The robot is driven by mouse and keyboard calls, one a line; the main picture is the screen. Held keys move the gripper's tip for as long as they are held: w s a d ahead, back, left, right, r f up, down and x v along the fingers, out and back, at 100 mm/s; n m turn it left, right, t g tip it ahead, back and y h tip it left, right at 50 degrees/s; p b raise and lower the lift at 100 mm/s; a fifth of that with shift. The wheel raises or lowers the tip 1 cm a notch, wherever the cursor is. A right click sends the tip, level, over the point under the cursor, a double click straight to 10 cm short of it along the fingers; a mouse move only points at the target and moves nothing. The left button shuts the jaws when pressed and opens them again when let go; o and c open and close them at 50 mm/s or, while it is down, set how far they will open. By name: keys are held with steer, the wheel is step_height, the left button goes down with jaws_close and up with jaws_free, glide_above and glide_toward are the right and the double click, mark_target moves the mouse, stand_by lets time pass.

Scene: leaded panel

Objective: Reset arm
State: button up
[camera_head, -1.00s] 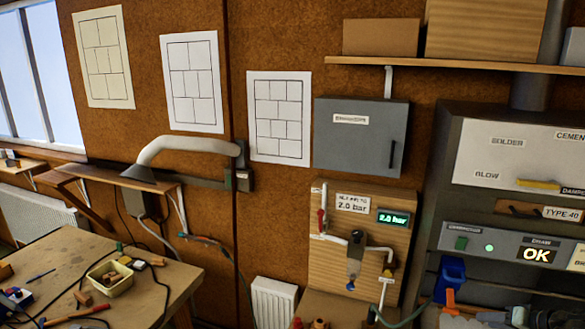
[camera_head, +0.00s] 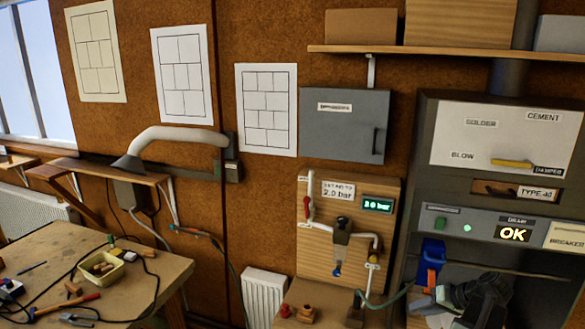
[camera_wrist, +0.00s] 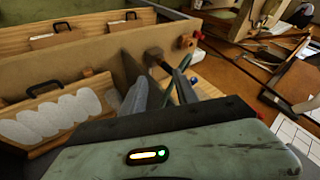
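My gripper (camera_head: 482,292) shows at the lower right of the head view as a dark grey-green shape in front of the cabinet's lower opening. In the wrist view, its green body fills the bottom, with a lit yellow and green indicator. Its two grey fingers (camera_wrist: 163,95) stand apart, and I see nothing held between them. A dark fitting with a hose (camera_wrist: 155,60) lies beyond the fingertips; I cannot tell how far away it is.
A grey cabinet (camera_head: 455,195) with an "OK" display stands at the right. A blue holder (camera_head: 432,258) is close beside my gripper. A wooden gauge board (camera_head: 312,258) is on the wall. A cluttered bench (camera_head: 125,290) stands at the left. Wooden bins (camera_wrist: 75,70) fill the wrist view's left.

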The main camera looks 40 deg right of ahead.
steer(key=w+a+f+n+g+y+b, duration=0.1)
steer(key=w+a+f+g+b, duration=0.15)
steer(key=w+a+f, duration=0.4)
steer(key=w+a+f+n+g+b, duration=0.1)
steer(key=w+a+f+n+b, duration=0.15)
steer(key=w+a, duration=0.55)
steer(key=w+a+f+g+y+b, duration=0.1)
steer(key=w+a+f+b, duration=0.4)
steer(key=a, duration=0.4)
steer(key=w+a+f+n+g+h+b, duration=0.1)
steer(key=w+a+f+b, duration=0.1)
steer(key=a, duration=0.9)
steer(key=w+a+f+n+g+h+b, duration=0.1)
steer(key=a+f, duration=0.4)
steer(key=a, duration=0.6)
steer(key=w+a+f+n+g+h+b, duration=0.1)
steer(key=w+a+f+n+b, duration=0.2)
steer(key=a, duration=0.9)
steer(key=shift+w+f+g+b, duration=0.15)
steer(key=shift+f+g+b, duration=0.3)
steer(key=shift+b, duration=0.75)
steer(key=shift+f, duration=0.1)
